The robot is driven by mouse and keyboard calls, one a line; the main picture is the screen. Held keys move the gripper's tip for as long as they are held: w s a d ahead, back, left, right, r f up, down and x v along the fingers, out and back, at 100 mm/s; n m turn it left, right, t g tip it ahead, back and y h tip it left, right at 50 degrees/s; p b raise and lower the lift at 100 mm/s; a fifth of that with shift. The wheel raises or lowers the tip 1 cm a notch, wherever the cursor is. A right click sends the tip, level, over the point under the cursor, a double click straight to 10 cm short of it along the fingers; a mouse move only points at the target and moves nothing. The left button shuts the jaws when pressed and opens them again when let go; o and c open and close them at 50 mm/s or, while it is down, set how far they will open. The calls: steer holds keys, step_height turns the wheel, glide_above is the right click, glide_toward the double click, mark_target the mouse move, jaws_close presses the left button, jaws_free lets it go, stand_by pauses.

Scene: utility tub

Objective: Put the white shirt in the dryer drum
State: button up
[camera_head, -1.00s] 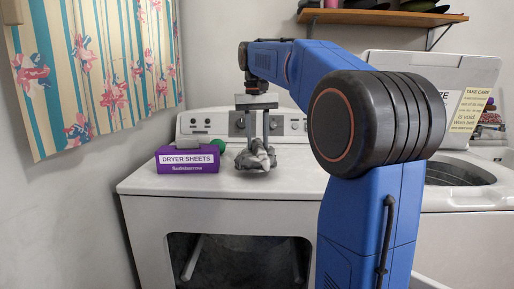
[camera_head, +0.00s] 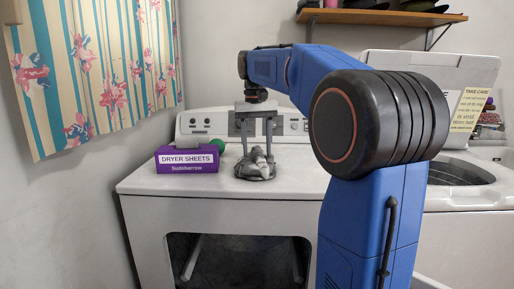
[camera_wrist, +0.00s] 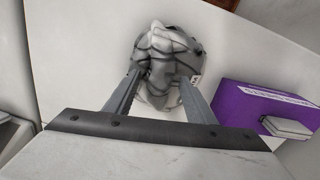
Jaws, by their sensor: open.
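A crumpled grey-white cloth (camera_head: 256,171), which looks like the shirt, lies bunched on the dryer's white top. It also shows in the wrist view (camera_wrist: 168,40). My gripper (camera_head: 256,148) points down over it with its fingers spread. In the wrist view the fingertips (camera_wrist: 162,78) reach either side of the near part of the bundle; I cannot tell whether they touch it. The dryer (camera_head: 160,210) has a dark front opening (camera_head: 238,262) low in its face. The inside of the drum is mostly hidden in shadow.
A purple dryer sheets box (camera_head: 187,159) stands left of the cloth, with a green round thing (camera_head: 218,145) behind it. An open-lidded washer (camera_head: 465,215) stands to the right. A wooden shelf (camera_head: 380,17) hangs above. The dryer top's front left is clear.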

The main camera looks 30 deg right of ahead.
step_height(320, 180, up, 12)
steer(key=shift+a, duration=0.2)
stand_by(0.4)
steer(key=shift+w, duration=0.1)
